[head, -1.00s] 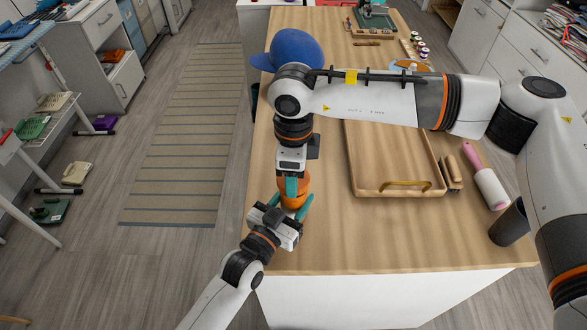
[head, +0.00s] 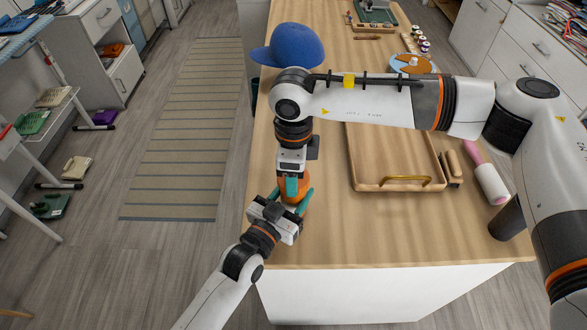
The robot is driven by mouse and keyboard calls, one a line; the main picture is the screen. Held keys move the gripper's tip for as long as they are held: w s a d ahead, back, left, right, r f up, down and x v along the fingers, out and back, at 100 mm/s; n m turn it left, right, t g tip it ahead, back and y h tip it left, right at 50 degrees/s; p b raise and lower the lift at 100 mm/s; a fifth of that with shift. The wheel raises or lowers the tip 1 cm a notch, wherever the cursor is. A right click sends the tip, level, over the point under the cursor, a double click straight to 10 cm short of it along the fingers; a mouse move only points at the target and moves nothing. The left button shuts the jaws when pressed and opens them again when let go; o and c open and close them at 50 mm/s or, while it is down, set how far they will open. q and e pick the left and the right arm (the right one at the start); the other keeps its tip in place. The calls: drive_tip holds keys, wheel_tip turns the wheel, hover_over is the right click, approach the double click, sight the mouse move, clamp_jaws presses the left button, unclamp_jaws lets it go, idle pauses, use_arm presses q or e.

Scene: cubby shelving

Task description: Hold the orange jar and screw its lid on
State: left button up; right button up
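The orange jar (head: 293,199) stands upright near the front left edge of the wooden table. My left gripper (head: 290,197) reaches in from the front, its teal fingers on either side of the jar and closed around it. My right gripper (head: 291,186) points straight down over the jar. One teal finger shows in front of the orange top, which appears to be the lid (head: 303,182); the gripper looks shut on it. The lid sits on or right at the jar's mouth. The seam between them and the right gripper's far finger are hidden.
A wooden tray (head: 400,184) with a brass handle lies to the right. A blue cap (head: 295,45) lies behind my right wrist. The table front (head: 370,250) is clear.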

drive_tip(key=shift+f, duration=0.35)
drive_tip(key=m, duration=1.3)
drive_tip(key=shift+m, duration=0.3)
drive_tip(key=m, duration=0.6)
drive_tip(key=shift+f+m, duration=0.1)
drive_tip(key=shift+m, duration=0.2)
drive_tip(key=m, duration=0.4)
drive_tip(key=shift+m, duration=0.3)
drive_tip(key=m, duration=1)
drive_tip(key=shift+w+m, duration=0.1)
drive_tip(key=shift+m, duration=0.3)
